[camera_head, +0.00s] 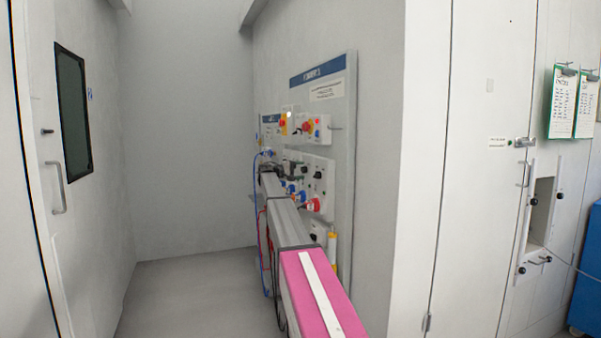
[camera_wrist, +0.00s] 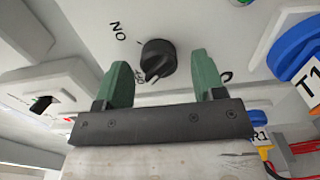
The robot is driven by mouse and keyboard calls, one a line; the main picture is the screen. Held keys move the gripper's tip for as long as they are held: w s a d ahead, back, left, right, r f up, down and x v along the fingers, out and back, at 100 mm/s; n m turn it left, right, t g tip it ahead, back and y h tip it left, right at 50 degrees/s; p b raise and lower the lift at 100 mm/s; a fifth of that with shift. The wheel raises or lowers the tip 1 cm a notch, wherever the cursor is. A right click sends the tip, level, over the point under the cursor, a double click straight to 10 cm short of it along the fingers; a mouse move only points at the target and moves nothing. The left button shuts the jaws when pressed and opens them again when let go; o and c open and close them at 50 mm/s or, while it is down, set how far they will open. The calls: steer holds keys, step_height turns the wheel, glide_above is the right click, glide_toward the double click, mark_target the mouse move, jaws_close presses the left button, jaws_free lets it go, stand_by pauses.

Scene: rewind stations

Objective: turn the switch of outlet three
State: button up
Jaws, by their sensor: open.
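A black rotary switch (camera_wrist: 158,58) is on a pale panel face in the wrist view, with lettering reading ON and OFF beside it. Its white pointer mark lies by the OFF lettering. My gripper (camera_wrist: 160,65) is open, its two green fingers either side of the switch in the picture, with gaps to both. I cannot tell how far the fingertips are from the panel. No number for this outlet is readable. In the head view my gripper (camera_head: 268,168) is at the wall panel (camera_head: 345,120), and my arm hides part of the lower fittings.
A blue connector (camera_wrist: 300,50) with a T1 tag is right of the gripper in the wrist view. A white housing (camera_wrist: 45,85) is at left. In the head view, a red connector (camera_head: 313,205) and blue cable (camera_head: 257,200) are near my arm. Floor at left is clear.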

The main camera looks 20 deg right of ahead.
steer(key=a, duration=1)
steer(key=shift+s+a, duration=0.2)
steer(key=shift+f, duration=0.1)
steer(key=s+a+f+n+y, duration=0.1)
steer(key=s+a+f+y, duration=0.15)
steer(key=s+f, duration=0.7)
steer(key=s+a+f+t+y, duration=0.1)
steer(key=s+f+y, duration=0.35)
steer(key=f, duration=0.85)
steer(key=s+a+f+n+y, duration=0.1)
steer(key=s+a+f+y, duration=0.1)
steer(key=s+f, duration=0.85)
steer(key=s+a+f+m+y, duration=0.1)
steer(key=s+a+f+y, duration=0.2)
steer(key=s+f, duration=0.3)
steer(key=s+a+f+g+y, duration=0.1)
steer(key=s+a+f+y, duration=0.2)
steer(key=s, duration=1)
steer(key=s+a+f+m+y, duration=0.1)
steer(key=s+a+f+y, duration=0.2)
steer(key=s+a+f, duration=0.3)
steer(key=s+f, duration=0.3)
steer(key=shift+s+a+f+m+g, duration=0.3)
steer(key=shift+a+f, duration=0.05)
